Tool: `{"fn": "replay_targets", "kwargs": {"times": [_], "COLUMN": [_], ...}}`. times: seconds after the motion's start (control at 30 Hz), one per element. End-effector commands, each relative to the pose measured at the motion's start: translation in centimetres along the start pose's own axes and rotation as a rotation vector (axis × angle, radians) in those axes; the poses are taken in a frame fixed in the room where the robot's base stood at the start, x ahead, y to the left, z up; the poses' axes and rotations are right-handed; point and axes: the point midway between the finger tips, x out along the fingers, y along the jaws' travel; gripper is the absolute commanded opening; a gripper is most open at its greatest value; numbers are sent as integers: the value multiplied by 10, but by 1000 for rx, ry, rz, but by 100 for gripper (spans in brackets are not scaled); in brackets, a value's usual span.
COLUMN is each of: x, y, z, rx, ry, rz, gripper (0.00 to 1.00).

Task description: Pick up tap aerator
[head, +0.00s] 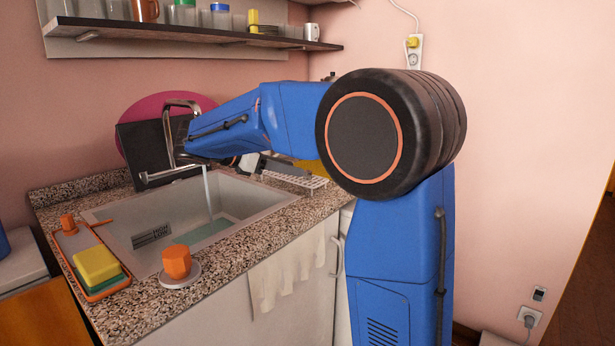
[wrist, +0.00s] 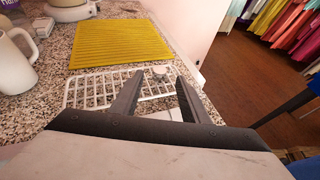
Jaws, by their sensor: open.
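In the wrist view a small pale round piece (wrist: 160,70) lies at the far right part of the white rack (wrist: 84,90), just beyond my fingertips. It may be the tap aerator, but it is too small to be sure. My gripper (wrist: 158,80) is open and empty, its two dark fingers spread above the rack. In the head view my gripper (head: 272,164) is over the far right side of the sink, near the white rack (head: 312,182). The small piece cannot be made out there.
The tap (head: 172,150) stands behind the sink (head: 120,222), with water running. A yellow ribbed mat (wrist: 120,47) lies beyond the rack. A white mug (wrist: 14,62) stands at left. The counter edge drops to the floor at right.

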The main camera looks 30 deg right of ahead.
Motion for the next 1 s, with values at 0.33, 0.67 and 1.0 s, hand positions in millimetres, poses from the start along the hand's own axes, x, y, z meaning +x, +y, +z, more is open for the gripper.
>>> {"fn": "replay_targets", "kwargs": {"times": [0.33, 0.67, 1.0], "x": [40, 51, 50], "y": [0, 0, 0], "z": [-2, -2, -2], "rx": [1, 0, 0], "ry": [-1, 0, 0], "rz": [-3, 0, 0], "gripper": [41, 41, 0]}}
